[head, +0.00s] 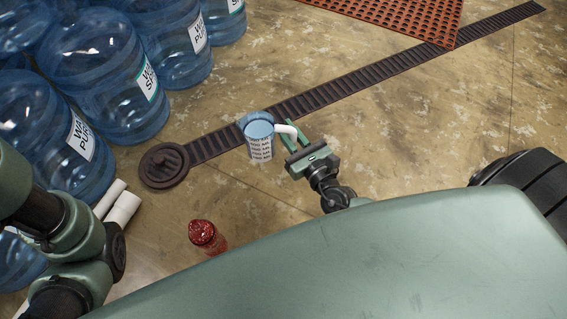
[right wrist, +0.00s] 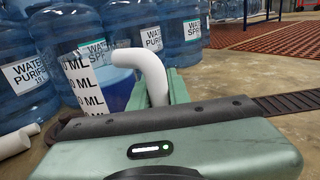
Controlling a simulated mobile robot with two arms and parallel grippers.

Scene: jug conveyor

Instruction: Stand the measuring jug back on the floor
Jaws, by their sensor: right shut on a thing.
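The measuring jug (head: 260,143) is upright in the middle of the head view, with ML markings on its side and blue inside its rim. Its white handle (head: 291,131) points right, toward my right gripper (head: 297,146), which is shut on it. In the right wrist view the jug (right wrist: 86,90) is at the left and the handle (right wrist: 150,68) runs down between the fingers. I cannot tell whether the jug's base touches the floor (head: 350,150). My left arm shows at the left edge of the head view, but its gripper is out of view.
Large blue water bottles (head: 105,70) crowd the upper left. A drain channel (head: 350,84) runs behind the jug to a round dark cover (head: 164,165). A red container (head: 206,236) and white pipes (head: 122,209) are nearer me. An orange mat (head: 400,14) lies at the back. Floor right of the jug is clear.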

